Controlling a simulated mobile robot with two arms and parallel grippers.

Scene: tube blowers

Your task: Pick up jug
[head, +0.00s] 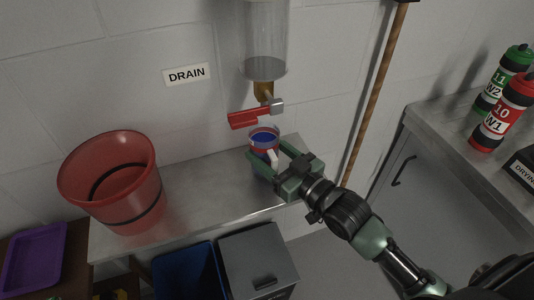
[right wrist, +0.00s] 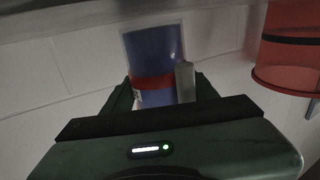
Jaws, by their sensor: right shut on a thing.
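The jug (head: 264,138) is a small clear vessel with blue contents, a red band and a pale handle. It is at the shelf, just below the red tap. My right gripper (head: 269,163) is shut on the jug from the front right. In the right wrist view the jug (right wrist: 153,55) stands between the fingers, with its handle facing the gripper. The fingers hide its lower part, so I cannot tell whether its base touches the shelf. My left gripper is not in view.
A red tap (head: 245,118) under a clear tank (head: 265,40) hangs close above the jug. A red bucket (head: 115,185) stands on the metal shelf (head: 200,190) to the left. A wooden pole (head: 377,90) leans at right. Bottles (head: 503,110) stand on the right counter.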

